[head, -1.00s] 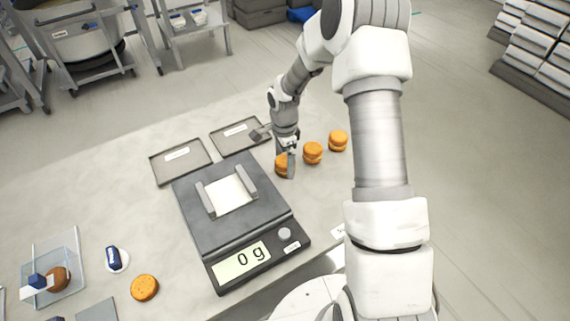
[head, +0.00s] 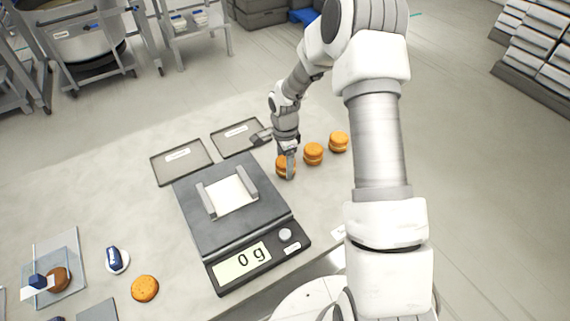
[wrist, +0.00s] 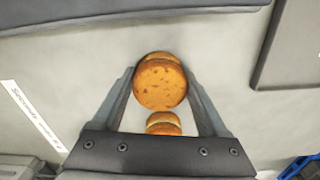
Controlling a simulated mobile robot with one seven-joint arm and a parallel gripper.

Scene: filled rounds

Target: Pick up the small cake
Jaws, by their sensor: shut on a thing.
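The small cake, a round orange-brown filled round (head: 280,167), is at the near-left end of a row of three, just right of the scale. My gripper (head: 288,172) points down over it and is shut on it. In the wrist view, the cake (wrist: 160,84) sits between the fingertips (wrist: 160,78) with its browned face showing. I cannot tell whether it still touches the table. The other two similar cakes (head: 313,154) (head: 338,141) stand behind it to the right. One cake (wrist: 163,124) also shows between the fingers in the wrist view.
The scale (head: 240,225) reads 0 g and carries an empty cradle. Two dark trays (head: 181,163) (head: 240,137) lie behind it. Another cake (head: 145,288), a blue-topped item (head: 113,258) and a clear tray (head: 68,245) are at left.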

